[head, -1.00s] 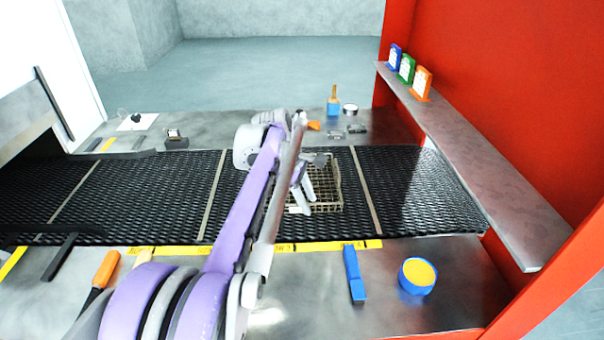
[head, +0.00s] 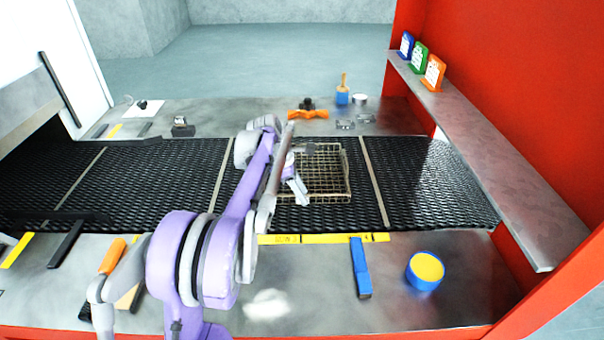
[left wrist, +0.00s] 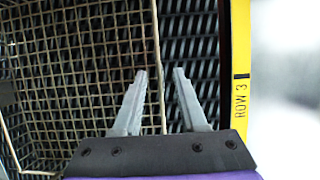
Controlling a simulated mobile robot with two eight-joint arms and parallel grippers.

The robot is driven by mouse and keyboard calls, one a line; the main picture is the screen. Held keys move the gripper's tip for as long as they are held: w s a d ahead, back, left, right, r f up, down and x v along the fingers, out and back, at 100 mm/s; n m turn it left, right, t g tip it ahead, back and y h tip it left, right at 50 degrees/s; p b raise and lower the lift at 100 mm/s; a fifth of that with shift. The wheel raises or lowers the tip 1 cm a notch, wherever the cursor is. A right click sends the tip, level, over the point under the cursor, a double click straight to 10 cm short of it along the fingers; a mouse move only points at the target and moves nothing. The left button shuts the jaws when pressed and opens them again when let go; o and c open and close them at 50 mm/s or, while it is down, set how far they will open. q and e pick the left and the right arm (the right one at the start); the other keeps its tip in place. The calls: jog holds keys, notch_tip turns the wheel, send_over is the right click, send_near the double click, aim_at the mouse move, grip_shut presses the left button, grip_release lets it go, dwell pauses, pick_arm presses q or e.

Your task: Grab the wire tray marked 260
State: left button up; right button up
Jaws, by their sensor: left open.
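A wire tray (head: 328,184) of tan mesh sits on the black belt, partly hidden behind my left arm. I cannot read a 260 mark on it. My left gripper (head: 297,188) is open at the tray's left part in the head view. In the left wrist view the tray (left wrist: 75,60) fills the left side. One long rim of it runs between the two fingers of the gripper (left wrist: 160,72), as seen from the wrist. Whether the fingers reach down to the rim is unclear. My right gripper is not in view.
The mesh belt (head: 410,185) is clear right of the tray. A yellow strip (left wrist: 240,60) reads ROW 3. A blue-handled tool (head: 360,268) and a blue-and-yellow round container (head: 425,270) lie on the near ledge. A shelf (head: 500,160) edges the right.

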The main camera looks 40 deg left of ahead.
pick_arm(q)
jog(key=shift+w+d+f, duration=0.15)
jog(key=shift+d+f, duration=0.05)
jog(key=shift+f, duration=0.5)
grip_shut()
dwell(0.9)
